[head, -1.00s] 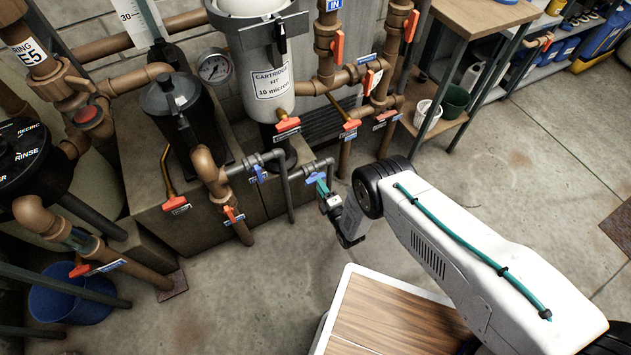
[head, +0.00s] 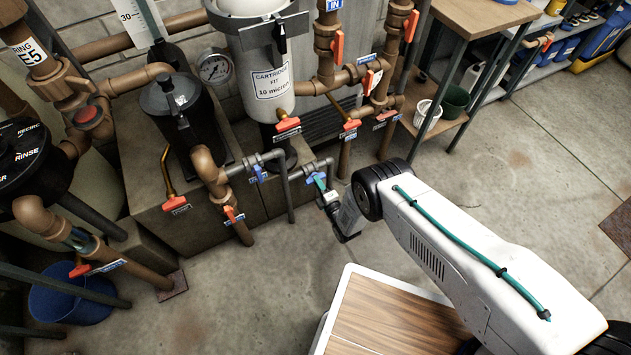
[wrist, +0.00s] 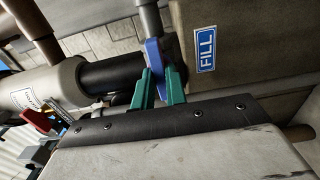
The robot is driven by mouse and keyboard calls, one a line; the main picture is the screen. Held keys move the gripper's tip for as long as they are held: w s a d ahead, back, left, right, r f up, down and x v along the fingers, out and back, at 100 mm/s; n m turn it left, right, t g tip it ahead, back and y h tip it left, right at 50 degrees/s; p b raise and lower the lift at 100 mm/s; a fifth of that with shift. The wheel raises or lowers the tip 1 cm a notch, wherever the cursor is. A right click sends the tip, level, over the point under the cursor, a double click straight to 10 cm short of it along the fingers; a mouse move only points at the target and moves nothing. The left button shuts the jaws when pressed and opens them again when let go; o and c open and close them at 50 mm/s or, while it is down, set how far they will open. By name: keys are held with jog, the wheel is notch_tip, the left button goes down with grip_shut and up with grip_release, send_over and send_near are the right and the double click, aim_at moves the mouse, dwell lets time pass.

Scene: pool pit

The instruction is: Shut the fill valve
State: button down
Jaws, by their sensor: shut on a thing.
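The fill valve has a blue lever handle (wrist: 155,60) on a grey pipe, beside a blue FILL label (wrist: 206,49) in the wrist view. My gripper (wrist: 157,80) has green fingers on both sides of the blue handle and is shut on it. The handle runs roughly in line with the grey pipe above it in the wrist view. In the head view my gripper (head: 319,183) is at the grey pipe's end, with the blue handle (head: 315,178) small and partly covered by the fingers.
Another blue-handled valve (head: 259,173) sits just left on grey pipe. Red-handled valves, such as one (head: 287,125) under the cartridge filter (head: 266,75), stand close behind. A wood-topped surface (head: 385,315) lies in front. The concrete floor at right is clear.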

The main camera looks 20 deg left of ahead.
jog(key=m, duration=1.8)
jog(key=shift+m, duration=0.3)
jog(key=c, duration=1.3)
grip_release()
jog(key=shift+v, duration=3.5)
